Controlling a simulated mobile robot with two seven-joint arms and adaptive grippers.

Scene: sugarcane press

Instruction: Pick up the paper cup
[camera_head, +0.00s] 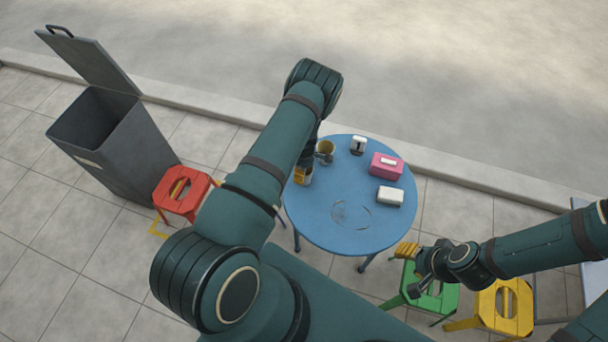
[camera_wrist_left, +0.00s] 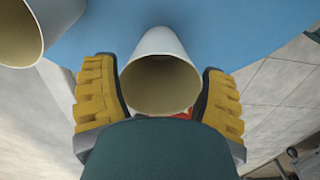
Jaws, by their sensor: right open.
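A paper cup (camera_wrist_left: 160,80), pale outside and tan inside, sits between the two yellow-padded fingers of my left gripper (camera_wrist_left: 160,98) in the left wrist view. Its open mouth faces the camera. The fingers are close to its sides, but I cannot tell whether they press on it. In the head view my left gripper (camera_head: 303,175) is at the table's left edge, partly hidden by my arm. A second cup (camera_head: 325,152) stands beside it, and a cup also shows at the wrist view's upper left (camera_wrist_left: 15,35). My right gripper (camera_head: 408,250) is open and empty near the table's lower right.
The round blue table (camera_head: 320,220) also holds a pink box (camera_head: 386,168), a white box (camera_head: 390,196) and a small white dispenser (camera_head: 358,146). Red (camera_head: 182,190), green (camera_head: 440,297) and yellow (camera_head: 503,305) stools stand around. An open grey bin (camera_head: 125,150) is at left.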

